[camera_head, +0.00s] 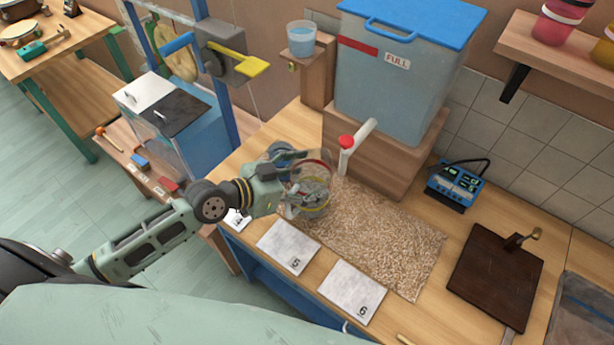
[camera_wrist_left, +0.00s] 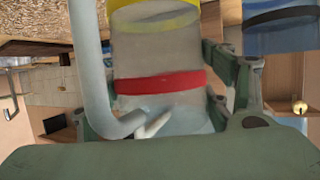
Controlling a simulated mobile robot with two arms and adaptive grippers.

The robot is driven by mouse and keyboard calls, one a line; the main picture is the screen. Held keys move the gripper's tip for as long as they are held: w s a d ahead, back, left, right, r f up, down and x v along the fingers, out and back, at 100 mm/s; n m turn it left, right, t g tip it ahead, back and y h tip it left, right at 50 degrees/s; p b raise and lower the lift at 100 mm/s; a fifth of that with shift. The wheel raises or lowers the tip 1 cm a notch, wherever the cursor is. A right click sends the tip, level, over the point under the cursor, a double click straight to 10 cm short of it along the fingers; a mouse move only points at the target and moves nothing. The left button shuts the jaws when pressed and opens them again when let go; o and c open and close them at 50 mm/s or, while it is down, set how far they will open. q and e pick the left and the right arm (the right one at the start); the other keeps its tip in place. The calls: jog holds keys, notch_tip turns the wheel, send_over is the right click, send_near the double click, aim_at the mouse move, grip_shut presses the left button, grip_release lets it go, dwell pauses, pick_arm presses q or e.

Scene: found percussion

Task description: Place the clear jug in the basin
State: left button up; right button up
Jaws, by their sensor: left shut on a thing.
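The clear jug (camera_head: 319,190) is see-through, with a red band and a yellow rim; it fills the middle of the left wrist view (camera_wrist_left: 155,55). My left gripper (camera_head: 305,184) is shut on it, with one green finger on each side. The jug is at the left end of the speckled mat, below the tank's tap; I cannot tell whether it touches the mat. A bluish-grey container (camera_head: 582,318), cut off at the lower right, may be the basin; its inside is mostly out of view. My right gripper is not in view.
A blue-lidded tank (camera_head: 392,85) with a red-knobbed tap (camera_head: 352,147) stands behind the speckled mat (camera_head: 385,240). A blue meter (camera_head: 455,185) and a dark board (camera_head: 494,275) stand to the right. Numbered cards (camera_head: 288,247) lie along the front edge.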

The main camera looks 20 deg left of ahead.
pick_arm(q)
jog(key=shift+f, duration=0.1)
jog(key=o, duration=1.3)
jog(key=shift+c, duration=0.2)
